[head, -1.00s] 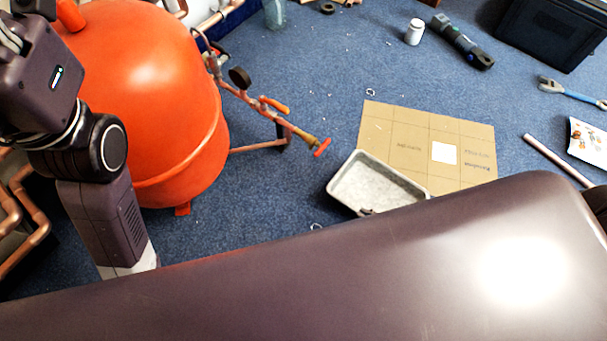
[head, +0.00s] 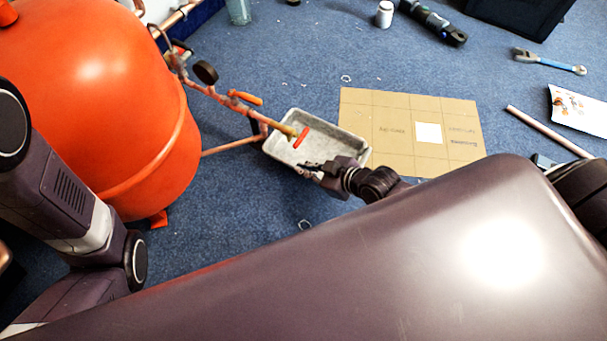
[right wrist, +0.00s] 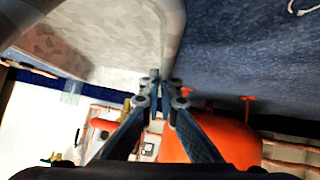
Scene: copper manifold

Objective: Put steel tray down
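The steel tray (head: 325,148) is a shallow, empty, grey speckled pan. In the head view it lies beneath the red-handled end of the copper manifold (head: 235,104), left of the cardboard sheet. My right gripper (head: 310,170) is shut on the tray's near rim. In the right wrist view its fingertips (right wrist: 160,82) meet at the rim, and the tray (right wrist: 105,38) fills the upper left. Whether the tray touches the floor, I cannot tell. My left arm shows at the left of the head view; its gripper is out of view.
A large orange tank (head: 110,100) stands left of the tray. A cardboard sheet (head: 390,150) lies at its right. A pink pipe (head: 550,132), a blue-handled wrench (head: 550,62) and a white canister (head: 384,14) are farther off.

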